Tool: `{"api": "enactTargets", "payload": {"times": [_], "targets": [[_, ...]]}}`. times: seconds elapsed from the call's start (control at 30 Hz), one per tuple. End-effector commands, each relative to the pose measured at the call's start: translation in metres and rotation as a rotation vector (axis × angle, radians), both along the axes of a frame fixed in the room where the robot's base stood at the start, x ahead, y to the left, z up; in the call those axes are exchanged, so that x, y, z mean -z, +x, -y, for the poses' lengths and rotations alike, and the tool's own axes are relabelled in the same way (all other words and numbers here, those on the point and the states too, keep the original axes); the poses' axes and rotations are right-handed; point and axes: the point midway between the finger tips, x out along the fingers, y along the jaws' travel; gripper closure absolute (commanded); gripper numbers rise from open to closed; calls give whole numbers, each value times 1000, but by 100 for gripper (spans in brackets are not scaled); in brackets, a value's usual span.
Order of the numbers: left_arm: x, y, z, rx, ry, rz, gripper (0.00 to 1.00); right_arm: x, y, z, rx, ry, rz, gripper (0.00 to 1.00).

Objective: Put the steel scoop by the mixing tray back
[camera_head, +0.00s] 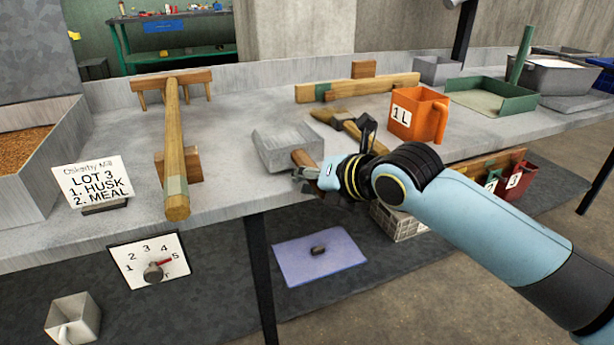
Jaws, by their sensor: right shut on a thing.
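The steel scoop (287,141) is a grey, box-shaped scoop with a short wooden handle. It is at the front edge of the grey bench, near the middle of the view. My right gripper (306,174) is shut on the scoop's handle, coming in from the right. Whether the scoop touches the bench top is hard to tell. A grey, high-walled tray (62,152) with brown grain stands at the far left. A low green tray (508,103) is at the back right. Which one is the mixing tray is not clear. My left gripper is not in view.
A wooden rake (174,130) lies left of the scoop, beside a lot sign (93,181). An orange jug (417,115), a wooden-handled tool (345,122) and a wooden board (370,86) are to the right. Bare bench lies between rake and scoop.

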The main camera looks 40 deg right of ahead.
Motion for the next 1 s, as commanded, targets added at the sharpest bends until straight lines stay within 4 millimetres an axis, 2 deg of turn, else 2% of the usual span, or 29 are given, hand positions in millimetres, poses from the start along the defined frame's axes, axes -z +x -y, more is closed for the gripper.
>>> {"api": "enactTargets", "payload": {"times": [0.03,0.17,0.67,1.0], "targets": [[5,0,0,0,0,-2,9,6,0,0,0,0,1,100],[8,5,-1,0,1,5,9,11,1,0,-1,0,4,100],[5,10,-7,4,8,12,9,10,0,0,0,0,4,100],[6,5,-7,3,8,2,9,12,0,0,0,0,4,100]]}}
